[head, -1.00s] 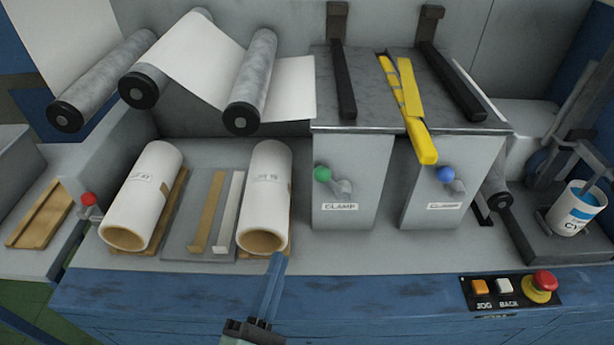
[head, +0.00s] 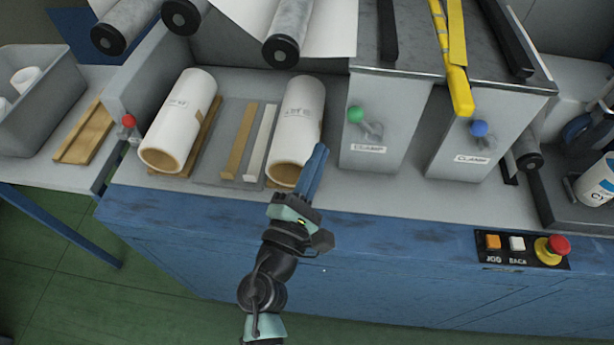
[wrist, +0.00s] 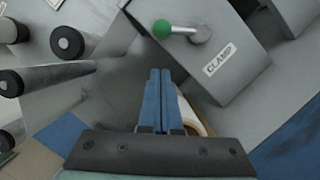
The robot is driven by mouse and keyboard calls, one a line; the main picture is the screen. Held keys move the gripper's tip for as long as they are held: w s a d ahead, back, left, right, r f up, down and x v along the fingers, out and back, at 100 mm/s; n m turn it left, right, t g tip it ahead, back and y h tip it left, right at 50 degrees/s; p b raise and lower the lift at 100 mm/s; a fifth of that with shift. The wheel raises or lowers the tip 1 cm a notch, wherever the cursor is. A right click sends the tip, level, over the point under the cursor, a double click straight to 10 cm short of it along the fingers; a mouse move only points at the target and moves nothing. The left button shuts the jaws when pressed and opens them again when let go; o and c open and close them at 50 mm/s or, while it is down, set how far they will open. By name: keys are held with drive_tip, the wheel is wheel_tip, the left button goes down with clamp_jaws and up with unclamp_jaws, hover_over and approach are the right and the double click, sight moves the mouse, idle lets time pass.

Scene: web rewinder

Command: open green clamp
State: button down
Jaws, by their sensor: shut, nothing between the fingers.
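The green clamp is a lever with a green ball knob (head: 355,115) on the front of a grey box, above a label reading CLAMP (head: 368,149). The knob sits at the upper left of its metal pivot. In the wrist view the green knob (wrist: 162,29) is at the top, with its lever reaching right to the pivot (wrist: 200,34). My gripper (head: 320,150) has blue fingers, pressed together and empty. It is in front of the right white roll and to the lower left of the knob, apart from it. The fingers also show in the wrist view (wrist: 160,75).
A blue-knobbed clamp (head: 479,129) is on the box to the right. White rolls (head: 180,120) and (head: 298,130) lie left of the green clamp. A red-knobbed lever (head: 128,121) stands farther left. Buttons (head: 520,248) are at the front right.

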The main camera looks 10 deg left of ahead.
sight(350, 119)
drive_tip(key=shift+w+d+r+p, duration=0.45)
drive_tip(key=shift+w+d+r, duration=0.2)
drive_tip(key=shift+w+d, duration=0.2)
drive_tip(key=shift+w+d+r+p, duration=0.45)
drive_tip(key=shift+w+d+r, duration=0.15)
drive_tip(key=shift+w+d, duration=0.2)
drive_tip(key=shift+d+r+m+p, duration=0.1)
drive_tip(key=shift+r+m+p, duration=0.4)
drive_tip(key=shift+m, duration=0.3)
drive_tip(key=shift+d+r+m+g+h+p, duration=0.2)
drive_tip(key=shift+r+m+g+h+p, duration=0.15)
drive_tip(key=shift+m, duration=0.25)
drive_tip(key=d+r+m+g+y+p, duration=0.1)
drive_tip(key=d+r+m+g+p, duration=0.1)
drive_tip(key=d+m+p, duration=0.5)
drive_tip(key=m+g+p, duration=0.1)
drive_tip(key=m+p, duration=0.3)
drive_tip(key=shift+d+r+m+y, duration=0.15)
drive_tip(key=shift+m+y, duration=0.2)
drive_tip(key=shift+m, duration=0.05)
drive_tip(key=shift+d+p, duration=0.1)
drive_tip(key=shift+p, duration=0.2)
